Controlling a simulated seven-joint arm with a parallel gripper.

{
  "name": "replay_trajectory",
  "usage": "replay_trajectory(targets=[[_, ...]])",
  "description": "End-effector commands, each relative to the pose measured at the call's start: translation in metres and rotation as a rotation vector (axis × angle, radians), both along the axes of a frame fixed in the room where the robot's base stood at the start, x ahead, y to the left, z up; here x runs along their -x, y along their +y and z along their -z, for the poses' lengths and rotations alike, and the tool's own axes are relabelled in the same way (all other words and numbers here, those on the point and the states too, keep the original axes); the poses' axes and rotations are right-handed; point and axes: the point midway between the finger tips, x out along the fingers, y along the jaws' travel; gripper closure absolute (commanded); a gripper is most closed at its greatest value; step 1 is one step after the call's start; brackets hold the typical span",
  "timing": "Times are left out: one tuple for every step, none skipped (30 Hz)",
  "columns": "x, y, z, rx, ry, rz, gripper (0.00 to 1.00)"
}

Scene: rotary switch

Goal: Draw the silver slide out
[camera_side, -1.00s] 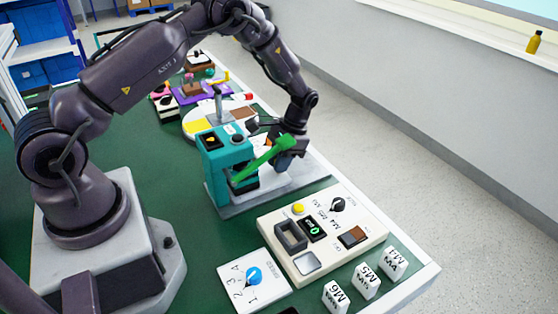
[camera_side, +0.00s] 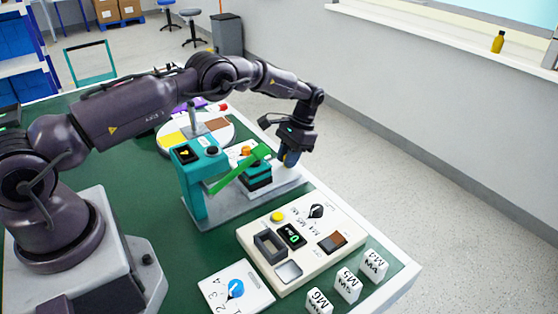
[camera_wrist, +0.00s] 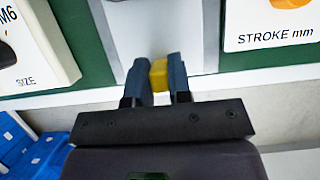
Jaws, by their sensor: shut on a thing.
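My gripper (camera_side: 290,160) is at the far right end of the teal press (camera_side: 205,185), low beside the table's right edge. In the wrist view my gripper (camera_wrist: 160,66) has its two dark blue fingers shut on a small yellow block (camera_wrist: 159,78). The silver slide (camera_wrist: 160,25) is a flat grey strip in line with this block, which sits at its near end. In the side view a pale grey plate (camera_side: 232,210) lies under the press. My gripper hides the yellow block there, and how far the slide is out is hard to tell.
A green lever (camera_side: 238,170) slants across the press front. A cream panel (camera_side: 300,240) with a dial and buttons stands nearer. Floor is open past the table edge (camera_wrist: 225,83).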

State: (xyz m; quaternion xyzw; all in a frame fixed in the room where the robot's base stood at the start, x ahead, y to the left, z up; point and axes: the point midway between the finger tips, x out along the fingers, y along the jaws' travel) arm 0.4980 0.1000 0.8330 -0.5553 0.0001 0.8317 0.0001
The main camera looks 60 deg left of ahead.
Motion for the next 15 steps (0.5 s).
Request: replay_trajectory(targets=[[-0.0028, 0.0007, 0.0003, -0.001, -0.003, -0.001, 1.00], [-0.0036, 0.0007, 0.0005, -0.001, -0.002, -0.001, 1.00], [-0.0048, 0.0006, 0.0001, -0.001, -0.002, -0.001, 1.00], [-0.0055, 0.0006, -0.0002, -0.001, -0.003, -0.001, 1.00], [-0.0062, 0.0005, -0.0003, -0.001, -0.004, -0.001, 1.00], [-0.0068, 0.0005, -0.0005, -0.002, -0.006, 0.000, 1.00], [-0.0072, 0.0005, -0.0007, -0.002, -0.007, 0.000, 1.00], [-0.0076, 0.0005, -0.0008, -0.002, -0.009, 0.000, 1.00], [-0.0080, 0.0005, -0.0009, -0.002, -0.011, 0.000, 1.00], [-0.0081, 0.0005, -0.0011, -0.002, -0.012, 0.000, 1.00], [-0.0083, 0.0004, -0.0011, -0.002, -0.012, 0.000, 1.00], [-0.0084, 0.0004, -0.0013, -0.002, -0.013, 0.000, 1.00], [-0.0085, 0.0003, -0.0015, -0.002, -0.013, 0.000, 1.00], [-0.0085, 0.0003, -0.0015, -0.002, -0.014, 0.000, 1.00], [-0.0087, 0.0002, -0.0016, -0.002, -0.014, 0.000, 0.76]])
